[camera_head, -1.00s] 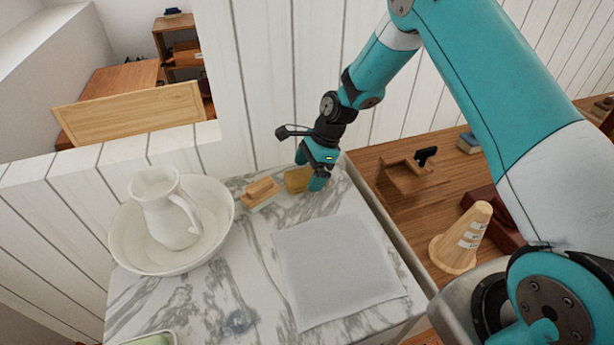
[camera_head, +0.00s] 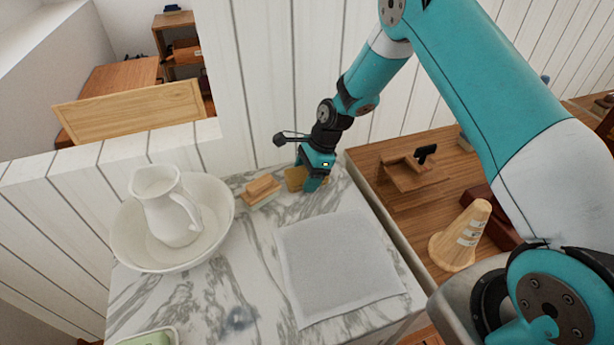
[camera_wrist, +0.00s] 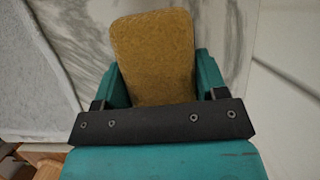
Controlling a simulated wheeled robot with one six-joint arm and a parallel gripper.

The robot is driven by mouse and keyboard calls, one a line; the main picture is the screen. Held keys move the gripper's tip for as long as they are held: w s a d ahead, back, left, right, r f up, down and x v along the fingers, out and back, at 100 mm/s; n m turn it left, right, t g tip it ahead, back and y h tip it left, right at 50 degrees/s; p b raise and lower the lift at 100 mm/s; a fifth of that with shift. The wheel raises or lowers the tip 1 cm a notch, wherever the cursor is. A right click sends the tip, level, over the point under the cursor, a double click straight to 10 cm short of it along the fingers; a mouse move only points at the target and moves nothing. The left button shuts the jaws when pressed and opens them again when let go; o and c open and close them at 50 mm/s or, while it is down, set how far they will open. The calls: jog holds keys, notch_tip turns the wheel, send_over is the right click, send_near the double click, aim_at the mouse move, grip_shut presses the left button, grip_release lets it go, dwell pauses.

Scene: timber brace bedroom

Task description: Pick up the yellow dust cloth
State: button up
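The yellow dust cloth (camera_head: 294,178) is a small mustard-yellow, round-cornered rectangle near the back edge of the marble top. My gripper (camera_head: 311,184) points down at it and partly covers its right side in the head view. In the wrist view, the cloth (camera_wrist: 153,58) shows between and beyond the two teal fingers of my gripper (camera_wrist: 163,80). The fingers stand wide apart. The left finger overlaps the cloth's lower left edge, and the right finger is close along its right edge. Contact with the cloth cannot be told.
A wooden block brush (camera_head: 261,191) lies just left of the cloth. A white pitcher (camera_head: 166,208) stands in a wide basin (camera_head: 125,232) farther left. A grey-white cloth (camera_head: 340,265) lies flat in front. A white plank wall (camera_head: 275,90) rises close behind. A green item (camera_head: 146,339) sits at the front left.

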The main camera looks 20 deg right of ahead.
jog(key=shift+r, duration=0.1)
notch_tip(320, 180, up, 20)
jog(key=shift+r+b, duration=0.1)
jog(key=shift+b, duration=0.4)
